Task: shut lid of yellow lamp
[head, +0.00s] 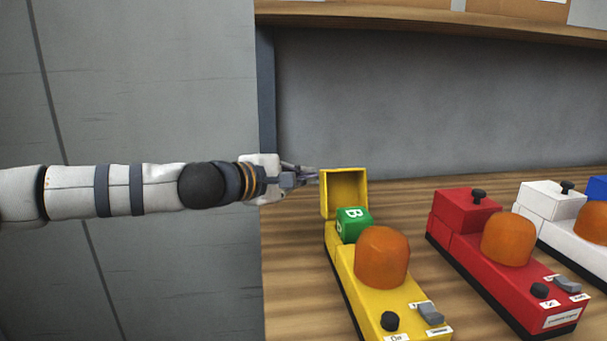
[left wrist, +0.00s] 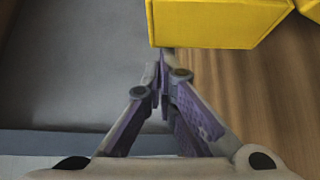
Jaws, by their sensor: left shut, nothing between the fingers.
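The yellow lamp (head: 360,293) stands on the wooden shelf with an orange dome on top. Its lid (head: 343,172) stands open and upright at the far end, hollow side toward the camera. A green block (head: 353,223) marked B sits in the lamp's compartment in front of the lid. My left gripper (head: 314,176) is shut and empty, its tips close to the lid's left side; I cannot tell whether they touch. In the left wrist view the shut fingers (left wrist: 165,72) point at the lower edge of a yellow surface (left wrist: 215,22). My right gripper is not in view.
A red lamp (head: 495,262) with its lid down stands right of the yellow one. A white lamp (head: 557,210) and part of a blue one (head: 597,188) are farther right. A grey wall is behind, and an upper shelf (head: 430,22) runs above.

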